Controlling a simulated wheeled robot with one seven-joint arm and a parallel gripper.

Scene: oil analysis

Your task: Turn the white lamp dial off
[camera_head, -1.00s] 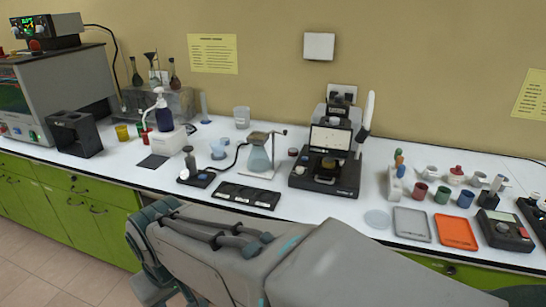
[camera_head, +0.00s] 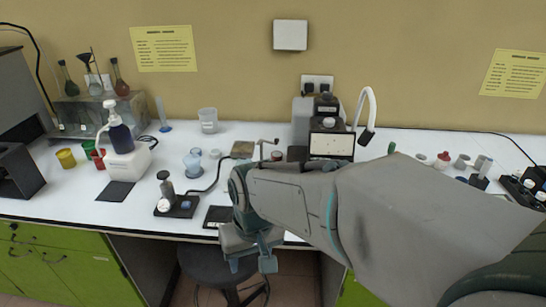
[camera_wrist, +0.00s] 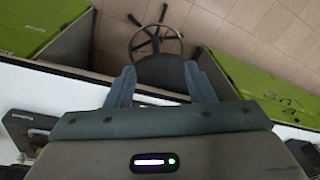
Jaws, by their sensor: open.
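The white lamp (camera_head: 369,108) stands at the back of the bench in the head view, right of a black instrument with a pale screen (camera_head: 331,145). Its curved neck and head show above my arm. Its base is hidden behind my arm, and I cannot make out the dial. My gripper (camera_head: 252,262) is open and empty at the bench's front edge, to the left of and nearer than the lamp. In the wrist view my gripper (camera_wrist: 160,72) points down past the bench edge, with its two fingers apart. The lamp is not in that view.
A dark stool (camera_head: 215,268) stands on the floor below my gripper. A soap pump bottle (camera_head: 120,135), a small black stand (camera_head: 177,203) and cups fill the left of the bench. A dark box (camera_wrist: 35,130) lies close by in the wrist view. Small items stand at right.

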